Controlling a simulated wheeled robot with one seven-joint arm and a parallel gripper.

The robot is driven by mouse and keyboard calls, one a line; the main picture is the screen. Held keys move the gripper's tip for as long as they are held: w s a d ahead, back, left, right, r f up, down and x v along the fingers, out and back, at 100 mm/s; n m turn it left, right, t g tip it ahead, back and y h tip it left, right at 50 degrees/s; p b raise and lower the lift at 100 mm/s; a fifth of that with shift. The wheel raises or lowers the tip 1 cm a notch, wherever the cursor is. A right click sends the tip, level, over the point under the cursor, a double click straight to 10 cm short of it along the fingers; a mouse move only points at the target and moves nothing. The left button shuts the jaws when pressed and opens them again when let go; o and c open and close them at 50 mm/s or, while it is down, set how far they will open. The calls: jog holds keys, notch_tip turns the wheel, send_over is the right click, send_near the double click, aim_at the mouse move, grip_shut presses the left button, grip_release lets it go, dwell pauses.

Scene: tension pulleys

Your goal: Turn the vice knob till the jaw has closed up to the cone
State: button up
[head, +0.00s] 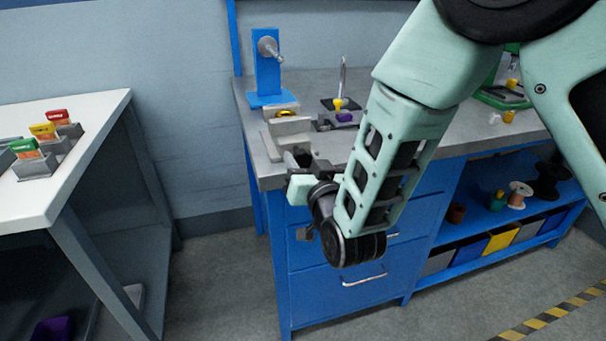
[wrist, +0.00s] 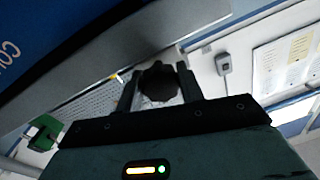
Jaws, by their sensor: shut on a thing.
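The grey vice (head: 290,133) is at the near left corner of the workbench. A small yellow piece (head: 287,113) shows between its two jaws; I cannot make out whether it is the cone, or whether the near jaw touches it. My gripper (head: 298,160) is at the near end of the vice, in front of the bench edge. In the wrist view, the dark lobed vice knob (wrist: 158,82) sits between the two fingers of my gripper (wrist: 158,90), which are shut on it. In the head view the knob is mostly hidden by my gripper.
A blue stand (head: 268,75) with a grey wheel is behind the vice. A yellow and purple item (head: 344,117) lies to the right on the bench (head: 375,85). A white table (head: 85,112) with coloured card holders is at the left, with clear floor between.

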jog(key=shift+m+b, duration=1.1)
jog(key=shift+m, duration=0.2)
jog(key=o, duration=1)
jog(key=shift+p+v, duration=6.2)
jog(key=shift+v, duration=2.45)
